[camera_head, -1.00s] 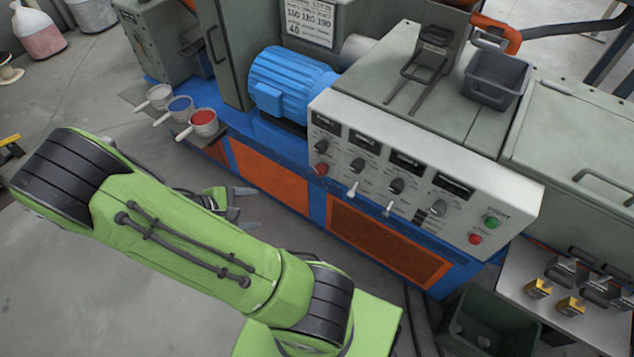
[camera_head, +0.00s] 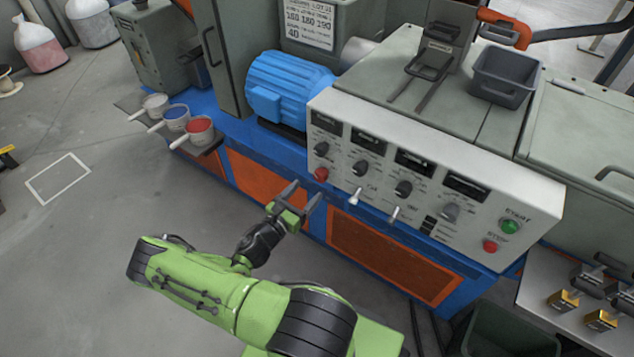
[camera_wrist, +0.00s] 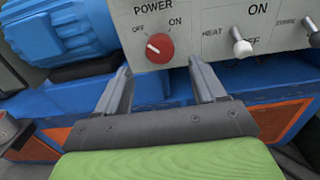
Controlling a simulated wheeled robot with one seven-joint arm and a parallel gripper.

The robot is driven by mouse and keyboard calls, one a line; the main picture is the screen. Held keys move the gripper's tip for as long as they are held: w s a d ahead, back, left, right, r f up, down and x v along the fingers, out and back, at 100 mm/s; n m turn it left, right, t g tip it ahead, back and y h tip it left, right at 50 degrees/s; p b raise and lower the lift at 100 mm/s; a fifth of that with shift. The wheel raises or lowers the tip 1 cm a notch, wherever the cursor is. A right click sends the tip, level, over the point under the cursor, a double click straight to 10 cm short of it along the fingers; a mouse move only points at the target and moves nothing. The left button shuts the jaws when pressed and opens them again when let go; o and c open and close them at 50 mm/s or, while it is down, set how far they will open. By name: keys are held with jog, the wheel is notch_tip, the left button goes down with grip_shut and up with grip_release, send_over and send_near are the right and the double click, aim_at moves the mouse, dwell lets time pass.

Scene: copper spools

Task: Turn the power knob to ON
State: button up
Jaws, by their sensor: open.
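The power knob (camera_head: 321,174) is a small red knob at the lower left of the white control panel (camera_head: 420,182). In the wrist view the knob (camera_wrist: 160,47) sits under the word POWER, between OFF on its left and ON on its right. Its white mark is on the left side, toward OFF. My gripper (camera_head: 305,192) is open and empty, in front of the blue frame just below and left of the knob. In the wrist view my gripper (camera_wrist: 159,66) has its fingers spread, with the knob between and just beyond the tips.
A white heat switch (camera_wrist: 241,45) is right of the knob. Other black knobs and switches line the panel. The blue motor (camera_head: 285,82) stands left of it. Cups of coloured material (camera_head: 198,130) sit on a shelf at left. The floor at left is open.

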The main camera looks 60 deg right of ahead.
aim_at(317, 178)
jog(key=d, duration=0.4)
jog(key=s+d+b, duration=0.1)
jog(key=d, duration=0.1)
jog(key=shift+d, duration=0.2)
jog(key=c, duration=1.1)
jog(key=shift+o, duration=0.2)
jog(key=shift+m, duration=0.3)
jog(key=m, duration=0.3)
jog(key=shift+m, duration=0.4)
jog(key=m, duration=0.4)
jog(key=shift+p, duration=0.4)
jog(key=m, duration=0.5)
jog(key=shift+w, duration=0.1)
jog(key=m, duration=0.4)
jog(key=shift+m, duration=0.4)
